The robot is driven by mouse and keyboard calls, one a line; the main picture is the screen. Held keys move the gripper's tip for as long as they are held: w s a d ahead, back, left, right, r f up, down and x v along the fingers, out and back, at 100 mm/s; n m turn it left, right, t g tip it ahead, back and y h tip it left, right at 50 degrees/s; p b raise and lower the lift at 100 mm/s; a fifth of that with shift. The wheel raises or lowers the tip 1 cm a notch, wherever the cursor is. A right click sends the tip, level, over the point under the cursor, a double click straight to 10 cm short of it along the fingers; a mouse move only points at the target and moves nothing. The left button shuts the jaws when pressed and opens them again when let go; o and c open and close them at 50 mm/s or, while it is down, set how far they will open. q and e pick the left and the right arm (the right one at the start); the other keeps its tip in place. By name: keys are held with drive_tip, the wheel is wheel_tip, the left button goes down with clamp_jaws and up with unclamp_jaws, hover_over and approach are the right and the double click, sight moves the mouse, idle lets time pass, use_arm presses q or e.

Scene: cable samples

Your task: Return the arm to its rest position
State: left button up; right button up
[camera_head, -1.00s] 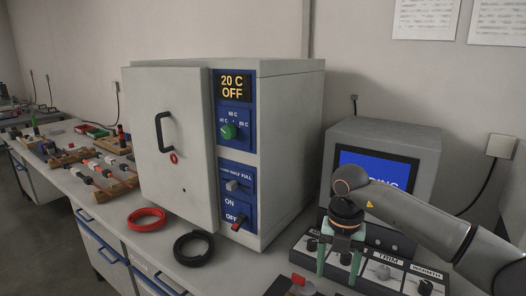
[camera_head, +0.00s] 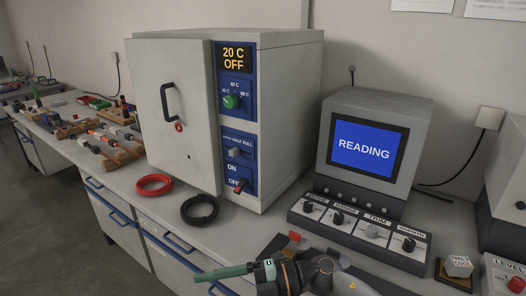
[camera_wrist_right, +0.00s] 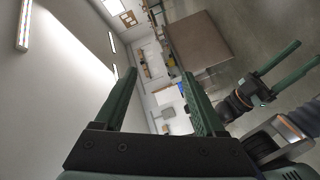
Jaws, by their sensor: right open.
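My right gripper (camera_head: 205,280) shows in the head view at the bottom edge, low in front of the bench. Its green fingers point left. In the right wrist view it (camera_wrist_right: 158,82) is open, with two green fingers wide apart and nothing between them. My left gripper (camera_wrist_right: 307,51) is at the right of the wrist view. Its two green fingers are apart and empty. The left gripper does not show in the head view. A screen (camera_head: 364,150) reading "READING" stands on the bench, clear of the right gripper.
A grey oven (camera_head: 285,120) shows "20 C OFF", door closed. A red cable coil (camera_head: 153,184) and a black coil (camera_head: 199,209) lie before it. A knob panel (camera_head: 360,229) sits below the screen.

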drive_tip(key=w+d+f+m+t+h+p, duration=0.1)
drive_tip(key=w+d+f+m+t+h, duration=0.15)
drive_tip(key=d+m+t, duration=0.55)
drive_tip(key=w+d+f+m+t+h+p, duration=0.2)
drive_tip(key=d+f+m+t+h, duration=0.15)
drive_tip(key=m+t, duration=0.85)
drive_tip(key=s+d+f+m+g+h+p, duration=0.1)
drive_tip(key=s+d+f+m+g+h, duration=0.7)
drive_tip(key=s+d+f, duration=0.6)
drive_tip(key=s+f+m, duration=0.2)
drive_tip(key=s+f, duration=0.1)
drive_tip(key=shift+s+d+f, duration=0.15)
drive_tip(key=shift+s+d, duration=0.05)
use_arm(q)
drive_tip(key=r, duration=0.2)
drive_tip(key=s+r, duration=0.1)
drive_tip(key=shift+a+r, duration=0.25)
drive_tip(key=shift+r, duration=0.1)
use_arm(e)
drive_tip(key=shift+s+f, duration=0.1)
drive_tip(key=shift+s, duration=0.05)
drive_tip(key=shift+c, duration=0.3)
